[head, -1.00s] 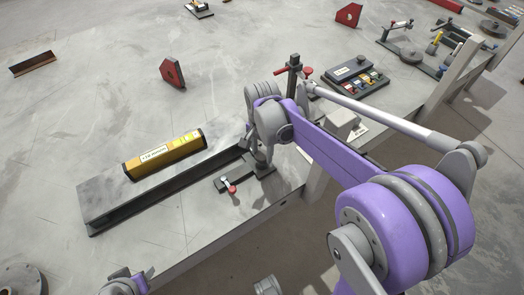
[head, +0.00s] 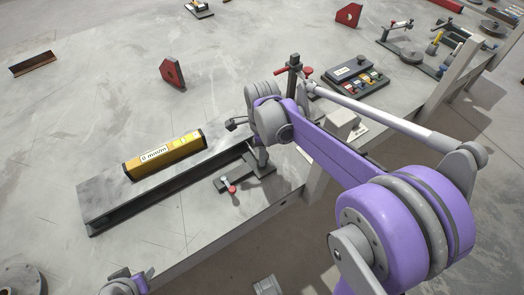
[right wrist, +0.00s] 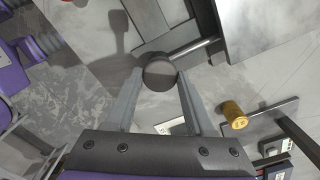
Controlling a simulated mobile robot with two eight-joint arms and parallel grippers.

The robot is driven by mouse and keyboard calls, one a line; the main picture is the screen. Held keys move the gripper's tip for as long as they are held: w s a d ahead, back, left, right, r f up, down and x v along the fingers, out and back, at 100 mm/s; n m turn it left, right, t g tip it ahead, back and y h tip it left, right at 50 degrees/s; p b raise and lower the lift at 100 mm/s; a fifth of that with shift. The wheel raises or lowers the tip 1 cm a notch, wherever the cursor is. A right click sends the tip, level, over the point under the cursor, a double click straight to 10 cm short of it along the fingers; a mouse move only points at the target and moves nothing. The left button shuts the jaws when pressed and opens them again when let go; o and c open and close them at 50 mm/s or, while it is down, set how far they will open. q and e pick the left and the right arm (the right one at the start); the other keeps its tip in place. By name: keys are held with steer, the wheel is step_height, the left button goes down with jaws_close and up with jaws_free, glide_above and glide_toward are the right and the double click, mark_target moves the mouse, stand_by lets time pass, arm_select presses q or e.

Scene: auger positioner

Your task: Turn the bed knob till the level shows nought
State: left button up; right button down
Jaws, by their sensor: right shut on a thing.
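The level (head: 163,154) is a long yellow block on the grey steel bed (head: 110,195), and its label reads 0 mm/m. In the right wrist view, the bed knob (right wrist: 160,74) is a dark round cap at the fingertips, with a rod running off to its upper right. My right gripper (right wrist: 159,78) is shut on the knob, one finger on each side. In the head view, my right wrist and arm hide the knob and the fingers, at the right end of the bed. Only a purple and grey part of my left arm shows at the bottom left.
A small clamp with a red-tipped lever (head: 229,185) lies in front of the bed. A post with a red handle (head: 293,75) and a dark box with coloured switches (head: 355,75) stand behind my right wrist.

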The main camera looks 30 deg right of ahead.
steer(key=shift+m, duration=1.1)
steer(key=shift+c, duration=1.3)
jaws_free()
step_height(320, 180, up, 11)
steer(key=p, duration=0.1)
